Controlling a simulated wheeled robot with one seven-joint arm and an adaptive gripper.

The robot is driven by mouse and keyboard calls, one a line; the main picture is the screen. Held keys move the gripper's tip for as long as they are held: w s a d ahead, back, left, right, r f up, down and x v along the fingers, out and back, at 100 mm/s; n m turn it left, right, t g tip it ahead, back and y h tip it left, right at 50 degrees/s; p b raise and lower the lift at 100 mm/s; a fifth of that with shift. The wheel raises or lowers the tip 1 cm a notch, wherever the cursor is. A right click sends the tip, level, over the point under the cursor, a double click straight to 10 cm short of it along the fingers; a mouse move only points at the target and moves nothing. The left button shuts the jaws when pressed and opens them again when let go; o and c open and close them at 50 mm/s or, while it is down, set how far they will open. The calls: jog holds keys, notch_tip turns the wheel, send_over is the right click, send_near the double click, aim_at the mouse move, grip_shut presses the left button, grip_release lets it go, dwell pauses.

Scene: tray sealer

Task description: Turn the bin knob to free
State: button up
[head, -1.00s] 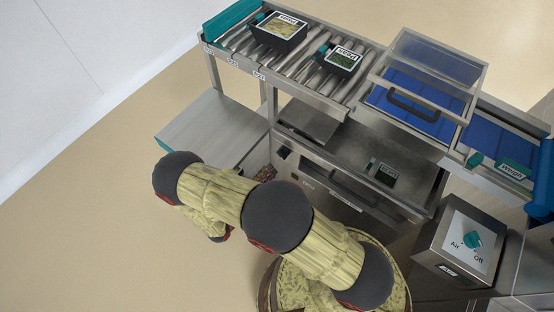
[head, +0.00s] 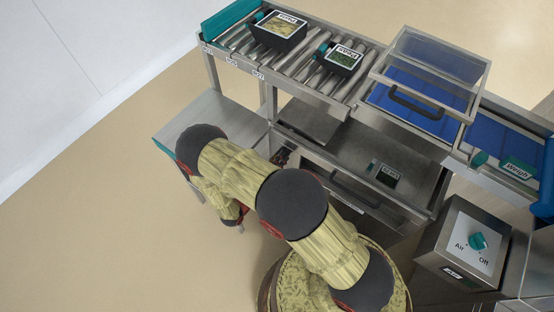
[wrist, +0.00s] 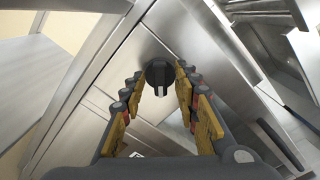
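In the wrist view a black round knob (wrist: 159,74) with a raised grip bar sits on a bare metal panel (wrist: 125,70). I take it for the bin knob. The bar points roughly up and down in the picture. My gripper (wrist: 157,83) is open. Its two yellow-padded fingers stand left and right of the knob, pointing at it. The knob shows between the fingertips, and I see no finger touching it. How far the tips are from the panel I cannot tell. In the head view my arm hides the knob and the gripper.
A roller conveyor (head: 297,71) with labelled trays runs along the back, beside the clear-lidded sealer (head: 430,70). A teal Air/Off knob (head: 478,241) is on a metal box at the right. A low metal shelf (head: 205,115) lies left of the machine. The floor at left is open.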

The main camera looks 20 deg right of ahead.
jog(key=shift+c, duration=1.2)
grip_shut()
